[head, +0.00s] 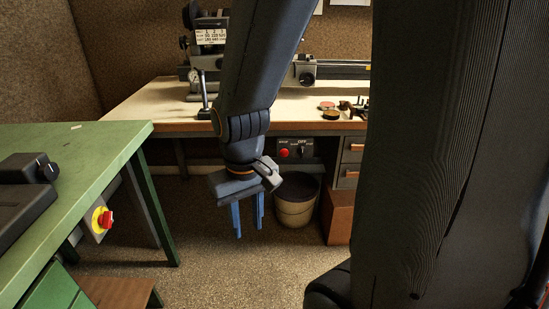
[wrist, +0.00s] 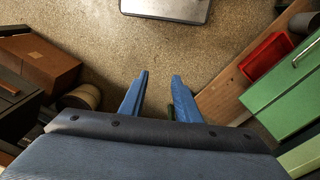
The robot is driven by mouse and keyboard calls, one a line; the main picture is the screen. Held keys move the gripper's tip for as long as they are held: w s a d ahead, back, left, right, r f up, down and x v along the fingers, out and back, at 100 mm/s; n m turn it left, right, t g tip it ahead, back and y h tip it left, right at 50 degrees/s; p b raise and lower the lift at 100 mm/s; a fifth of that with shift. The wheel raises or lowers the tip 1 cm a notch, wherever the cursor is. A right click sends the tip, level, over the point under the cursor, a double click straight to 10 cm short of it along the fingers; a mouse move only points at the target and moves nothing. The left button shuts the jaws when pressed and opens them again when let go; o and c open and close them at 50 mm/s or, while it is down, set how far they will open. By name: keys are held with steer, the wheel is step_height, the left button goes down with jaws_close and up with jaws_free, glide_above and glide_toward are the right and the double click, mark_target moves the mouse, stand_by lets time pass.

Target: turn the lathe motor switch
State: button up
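The lathe (head: 320,70) stands at the back of a pale-topped bench (head: 150,105). A dark switch panel (head: 294,149) hangs under the bench's front edge. It has a red button (head: 283,153) on its left and what looks like a dark knob on its right, too small to tell its position. My gripper (head: 249,228) points down over the floor, in front of and lower than the panel, to its left in the picture. Its two blue fingers are apart with nothing between them, as the wrist view (wrist: 160,75) also shows. The panel is not seen in the wrist view.
A bucket (head: 296,210) and a brown box (head: 340,218) stand on the floor below the panel. A green bench (head: 95,150) is at left, with a yellow box and red stop button (head: 103,219) on its side. Speckled floor (head: 215,275) is clear between.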

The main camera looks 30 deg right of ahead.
steer(key=w+d+f+m+t+b, duration=0.1)
steer(key=w+d+f+t+b, duration=0.45)
steer(key=w, duration=0.75)
steer(key=m+t+h+b, duration=0.5)
steer(key=t+h+b, duration=0.4)
steer(key=b, duration=0.9)
glide_toward(303, 153)
steer(key=w, duration=0.2)
steer(key=x, duration=0.3)
steer(key=b+x, duration=0.1)
steer(key=x, duration=0.3)
steer(key=shift+d, duration=0.45)
steer(key=shift+s, duration=0.1)
jaws_close()
